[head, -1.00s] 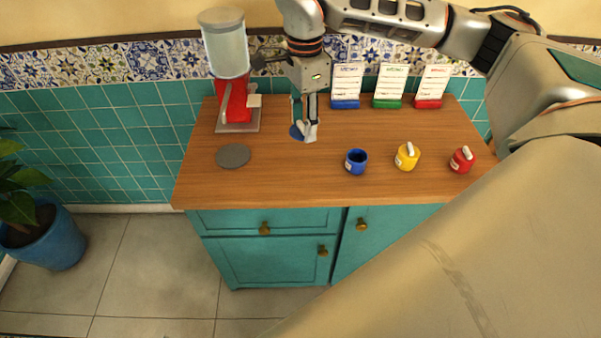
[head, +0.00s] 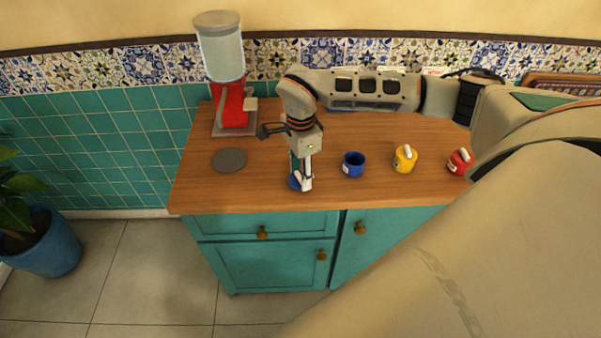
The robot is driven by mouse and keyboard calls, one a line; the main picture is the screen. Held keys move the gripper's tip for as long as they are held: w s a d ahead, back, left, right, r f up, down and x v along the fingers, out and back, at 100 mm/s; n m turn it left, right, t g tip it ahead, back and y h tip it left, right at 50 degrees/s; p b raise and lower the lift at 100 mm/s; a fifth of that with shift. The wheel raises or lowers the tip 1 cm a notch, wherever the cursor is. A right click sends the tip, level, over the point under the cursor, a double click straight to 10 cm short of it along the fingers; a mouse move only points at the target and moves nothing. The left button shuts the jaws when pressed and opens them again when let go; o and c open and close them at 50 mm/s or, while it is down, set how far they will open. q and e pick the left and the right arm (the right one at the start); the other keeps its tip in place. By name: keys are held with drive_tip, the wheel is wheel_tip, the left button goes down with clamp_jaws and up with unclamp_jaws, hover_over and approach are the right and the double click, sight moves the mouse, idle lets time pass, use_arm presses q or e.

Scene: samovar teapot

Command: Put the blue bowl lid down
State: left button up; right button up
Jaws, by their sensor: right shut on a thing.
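The blue bowl lid (head: 294,184) is at my right gripper (head: 301,180), near the front edge of the wooden counter. The gripper points down and is shut on the lid, partly covering it. I cannot tell whether the lid touches the counter. The blue bowl (head: 354,164) stands open, without a lid, to the right of the gripper. My left gripper does not show.
A yellow bowl (head: 404,160) and a red bowl (head: 459,162) stand lidded to the right. A grey disc (head: 230,159) lies at the left, in front of a red dispenser (head: 231,104). My right arm hides most of the cards behind.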

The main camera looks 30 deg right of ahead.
drive_tip(key=shift+f, duration=0.2)
drive_tip(key=o, duration=1)
drive_tip(key=shift+c, duration=0.2)
wheel_tip(320, 180, up, 12)
drive_tip(key=shift+r, duration=0.15)
drive_tip(key=shift+s, duration=0.1)
